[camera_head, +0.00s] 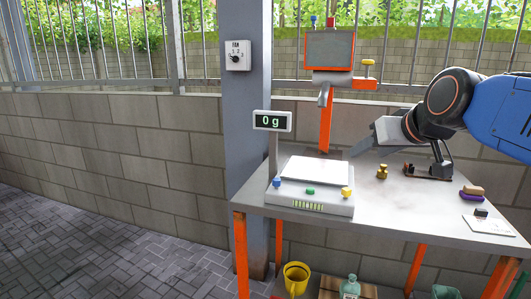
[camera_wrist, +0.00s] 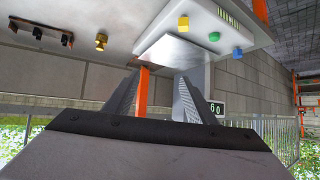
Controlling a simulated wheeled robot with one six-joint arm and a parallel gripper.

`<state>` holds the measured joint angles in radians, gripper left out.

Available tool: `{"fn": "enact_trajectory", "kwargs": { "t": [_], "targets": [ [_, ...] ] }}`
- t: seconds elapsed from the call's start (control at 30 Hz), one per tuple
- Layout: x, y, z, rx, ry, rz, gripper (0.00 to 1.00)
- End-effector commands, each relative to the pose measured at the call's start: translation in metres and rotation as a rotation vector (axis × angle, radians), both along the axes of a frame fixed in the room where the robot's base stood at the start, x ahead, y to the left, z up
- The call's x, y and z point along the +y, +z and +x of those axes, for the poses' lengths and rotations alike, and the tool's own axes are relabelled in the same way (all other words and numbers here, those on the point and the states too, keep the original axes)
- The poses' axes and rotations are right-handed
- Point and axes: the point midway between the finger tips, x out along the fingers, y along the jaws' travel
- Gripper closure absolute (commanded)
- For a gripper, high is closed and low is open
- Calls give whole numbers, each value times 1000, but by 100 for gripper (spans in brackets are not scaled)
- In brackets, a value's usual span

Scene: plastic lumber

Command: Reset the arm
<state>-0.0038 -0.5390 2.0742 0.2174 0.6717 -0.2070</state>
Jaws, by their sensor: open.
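My gripper (camera_head: 362,147) is at the end of my blue arm, above the back part of the grey table (camera_head: 392,203), to the right of the scale. In the wrist view its two fingers (camera_wrist: 155,98) stand apart with nothing between them. The wrist picture is upside down, with the table at the top. The white scale (camera_head: 310,200) has a bare metal plate and blue, green and yellow buttons, and its display (camera_head: 272,121) reads 0 g.
A small brass weight (camera_head: 382,172), a black stand (camera_head: 428,173) and a purple-and-brown block (camera_head: 472,192) are on the table. An orange post with a grey screen (camera_head: 329,48) rises behind. A yellow bucket (camera_head: 296,276) and a green bottle (camera_head: 350,287) are below.

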Motion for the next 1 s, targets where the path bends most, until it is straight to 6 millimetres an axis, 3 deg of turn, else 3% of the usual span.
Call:
{"fn": "enact_trajectory", "kwargs": {
  "t": [0.1,0.3,0.5,0.7,1.0],
  "targets": [
    [-5,-62,-44,117,-15,-14,49],
    [-17,-160,-118,309,-53,-42,49],
    [-29,-235,-181,461,-93,-71,49],
    [-35,-267,-210,528,-113,-86,49],
    [-35,-270,-213,535,-116,-86,49]
  ]
}}
